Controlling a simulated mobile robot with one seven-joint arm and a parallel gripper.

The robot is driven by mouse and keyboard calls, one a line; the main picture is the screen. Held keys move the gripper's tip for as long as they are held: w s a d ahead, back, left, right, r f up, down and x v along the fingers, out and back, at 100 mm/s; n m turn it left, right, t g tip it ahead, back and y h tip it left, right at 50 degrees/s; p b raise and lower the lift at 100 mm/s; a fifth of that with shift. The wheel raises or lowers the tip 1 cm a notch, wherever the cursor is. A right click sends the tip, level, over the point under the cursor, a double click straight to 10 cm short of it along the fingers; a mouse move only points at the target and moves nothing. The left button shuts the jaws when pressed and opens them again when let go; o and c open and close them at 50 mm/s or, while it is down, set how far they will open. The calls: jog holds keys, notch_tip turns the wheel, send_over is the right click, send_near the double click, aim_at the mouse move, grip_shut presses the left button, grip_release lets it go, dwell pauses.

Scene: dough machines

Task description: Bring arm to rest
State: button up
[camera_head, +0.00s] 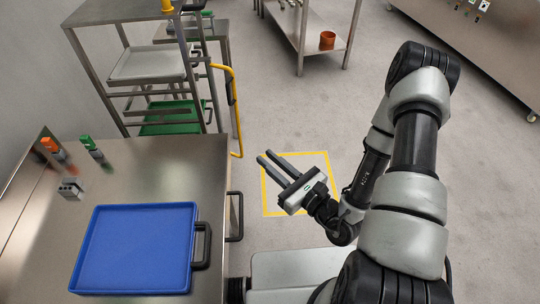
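My arm (412,190) reaches up from the lower right and bends back down, with grey and black links. My gripper (268,165) hangs over the floor near the yellow square, right of the steel table, with its fingers pointing to the upper left. The two fingers are apart with a gap between them. Nothing shows between them, and the gripper touches nothing that I can see.
A steel table (165,165) at left bears a blue tray (135,250) with a black handle. Green and orange-capped items stand at its back. A rack (150,65) with trays and a yellow handle (235,110) stands behind. A yellow floor square (318,160) lies on open floor.

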jog(key=s+a+r+n+g+y, duration=0.2)
jog(key=a+r+n+g+y, duration=0.15)
jog(key=r+n, duration=0.2)
jog(key=s+a+r+n+g+y, duration=0.2)
jog(key=a+r+n+g+y, duration=0.15)
jog(key=r, duration=0.25)
jog(key=s+r+n+g+h, duration=0.5)
jog(key=s+r+n+g, duration=0.1)
jog(key=s+n+g, duration=0.45)
jog(key=s+d+r+n+t+h+p, duration=0.1)
jog(key=s+d+r+n+t+h, duration=0.15)
jog(key=d+n+h, duration=0.5)
jog(key=w+d+r+n+t+h, duration=0.1)
jog(key=w+d+r+t+h, duration=0.1)
jog(key=d+r+t+h, duration=0.3)
jog(key=d+r+t, duration=0.1)
jog(key=d+r, duration=0.2)
jog(key=d, duration=0.2)
jog(key=shift+r, duration=0.15)
